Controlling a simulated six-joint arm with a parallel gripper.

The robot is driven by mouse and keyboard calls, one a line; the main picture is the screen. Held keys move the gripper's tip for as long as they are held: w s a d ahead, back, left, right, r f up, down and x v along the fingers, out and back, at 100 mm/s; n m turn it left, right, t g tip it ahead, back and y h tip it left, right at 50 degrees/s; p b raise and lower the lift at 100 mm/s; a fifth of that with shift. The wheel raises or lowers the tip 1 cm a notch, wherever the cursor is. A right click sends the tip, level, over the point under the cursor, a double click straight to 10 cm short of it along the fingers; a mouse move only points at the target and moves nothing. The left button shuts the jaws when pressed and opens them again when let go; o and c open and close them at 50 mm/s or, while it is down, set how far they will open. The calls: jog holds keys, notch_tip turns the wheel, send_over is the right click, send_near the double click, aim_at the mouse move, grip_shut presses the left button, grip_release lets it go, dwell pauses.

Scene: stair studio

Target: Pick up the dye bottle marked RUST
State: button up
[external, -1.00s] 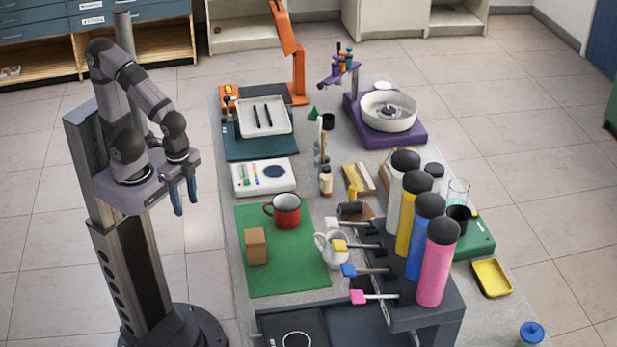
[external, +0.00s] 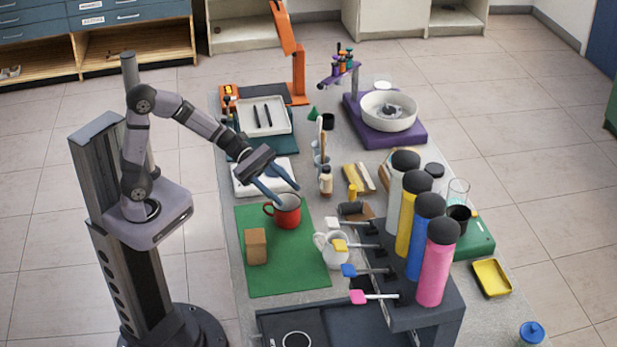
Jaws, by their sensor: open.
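No label reading RUST is legible in this view. The arm partly covers the white panel (external: 250,190).
The mug and a brown block (external: 256,247) stand on a green mat (external: 285,275). A white pitcher (external: 335,250) stands right of it. Tall black-capped cylinders, including a pink one (external: 437,270), line the dark rack on the right. A purple wheel stand (external: 395,137) is at the back.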

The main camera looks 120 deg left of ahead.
jog(key=s+a+n+t+y+b, duration=0.1)
jog(key=s+a+n+y+b, duration=0.3)
jog(key=a, duration=0.6)
jog(key=s+a+n+t+y+p, duration=0.1)
jog(key=s+a+n+y, duration=0.2)
jog(key=a+n+y, duration=0.45)
jog(key=m+h, duration=0.2)
jog(key=h, duration=0.1)
send_near(329, 170)
jog(key=shift+a+f+p+x, duration=0.15)
jog(key=shift+p+x, duration=0.35)
jog(key=shift+x, duration=2.65)
jog(key=shift+a+f+p+x, duration=0.15)
jog(key=shift+p+x, duration=0.3)
jog(key=shift+x, duration=2.7)
jog(key=shift+s, duration=0.15)
jog(key=shift+c, duration=0.4)
grip_shut()
